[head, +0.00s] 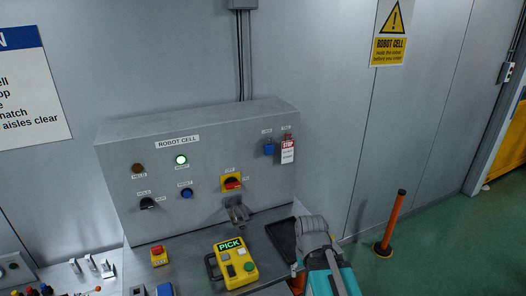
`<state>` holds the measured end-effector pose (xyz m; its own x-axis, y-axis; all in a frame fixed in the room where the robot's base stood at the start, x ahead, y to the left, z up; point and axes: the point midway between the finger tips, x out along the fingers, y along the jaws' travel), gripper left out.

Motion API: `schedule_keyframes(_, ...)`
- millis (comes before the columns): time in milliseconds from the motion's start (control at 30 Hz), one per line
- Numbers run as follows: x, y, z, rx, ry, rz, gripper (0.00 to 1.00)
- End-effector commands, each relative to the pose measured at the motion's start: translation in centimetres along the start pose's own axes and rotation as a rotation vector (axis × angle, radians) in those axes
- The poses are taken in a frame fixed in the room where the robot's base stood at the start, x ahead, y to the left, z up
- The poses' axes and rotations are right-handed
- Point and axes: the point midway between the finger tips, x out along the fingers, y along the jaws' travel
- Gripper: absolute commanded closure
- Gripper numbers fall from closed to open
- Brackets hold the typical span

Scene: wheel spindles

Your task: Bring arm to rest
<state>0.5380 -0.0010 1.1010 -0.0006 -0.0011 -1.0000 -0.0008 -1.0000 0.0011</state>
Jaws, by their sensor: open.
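Part of my arm (330,274), teal with a grey rounded end, rises from the bottom edge right of centre. It stands in front of the right end of the control desk. My gripper cannot be made out in this view, and no fingertips show. A yellow pendant (236,264) with a lit green "PICK" display lies on the desk to the left of my arm, apart from it in the picture.
A grey "ROBOT CELL" panel (215,155) with a lit green lamp (181,160) and a red-and-yellow switch (231,184) stands behind. A blue padlock (269,149) and red tag (288,150) hang there. A dark tray (281,238) and orange post (393,222) are right.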

Motion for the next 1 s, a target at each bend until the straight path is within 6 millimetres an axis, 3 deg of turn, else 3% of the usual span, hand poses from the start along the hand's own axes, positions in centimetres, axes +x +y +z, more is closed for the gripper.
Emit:
schedule_keyframes(100,2.5,0.0,0.0,0.000,0.000,0.000,0.24)
schedule_keyframes(400,6.3,0.0,0.0,-0.001,0.000,0.000,0.24)
schedule_keyframes(1000,6.7,-0.1,0.0,-0.001,0.000,0.000,0.24)
